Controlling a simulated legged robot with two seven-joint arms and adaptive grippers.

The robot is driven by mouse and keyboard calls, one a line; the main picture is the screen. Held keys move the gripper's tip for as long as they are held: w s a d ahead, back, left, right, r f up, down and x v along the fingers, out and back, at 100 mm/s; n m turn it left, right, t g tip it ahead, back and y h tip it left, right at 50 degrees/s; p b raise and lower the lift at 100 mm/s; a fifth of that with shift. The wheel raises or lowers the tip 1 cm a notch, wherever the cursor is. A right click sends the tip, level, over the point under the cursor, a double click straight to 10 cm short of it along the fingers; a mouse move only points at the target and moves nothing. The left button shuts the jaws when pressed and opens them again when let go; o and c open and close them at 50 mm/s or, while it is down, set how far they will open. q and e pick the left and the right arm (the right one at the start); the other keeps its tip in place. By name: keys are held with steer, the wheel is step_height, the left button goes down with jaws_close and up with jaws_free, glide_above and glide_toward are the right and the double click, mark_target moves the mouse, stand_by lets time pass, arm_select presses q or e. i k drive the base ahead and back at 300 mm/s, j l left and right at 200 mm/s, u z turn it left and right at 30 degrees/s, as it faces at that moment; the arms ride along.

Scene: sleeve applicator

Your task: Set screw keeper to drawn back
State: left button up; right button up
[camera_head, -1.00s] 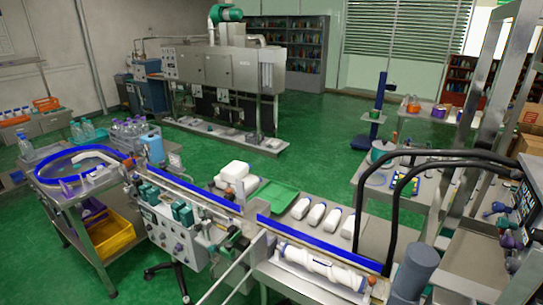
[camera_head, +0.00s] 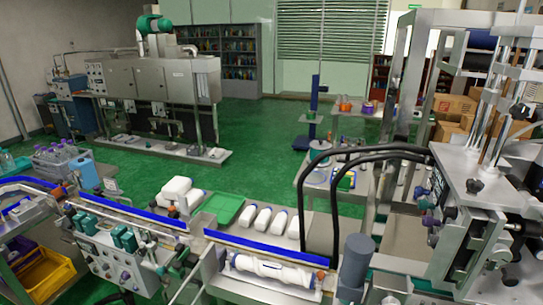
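A white feed screw (camera_head: 268,268) lies along the front of the conveyor, below the blue guide rail (camera_head: 265,247). A small orange knob (camera_head: 321,275) sits at the screw's right end, and a dark fitting shows at its left end. Either could belong to the screw keeper; I cannot tell which part it is or its setting at this size. Neither of my grippers is in view.
A grey cylinder (camera_head: 354,266) stands right of the screw, with black hoses (camera_head: 365,153) arching above. A steel machine with knobs (camera_head: 480,205) fills the right side. White bottles (camera_head: 263,219) and a green tray (camera_head: 217,209) lie behind the rail. Green floor is open beyond.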

mark_target(320, 276)
steer(key=j+z, duration=0.15)
steer(key=j, duration=0.35)
steer(key=j+z, duration=0.2)
steer(key=j, duration=0.3)
steer(key=j+z, duration=0.15)
steer(key=j, duration=0.35)
steer(key=k+j+z, duration=0.2)
steer(key=j, duration=0.25)
steer(key=j+z, duration=0.15)
steer(key=j, duration=0.35)
steer(key=k+j+z, duration=0.2)
steer(key=j, duration=0.25)
steer(key=i, duration=0.05)
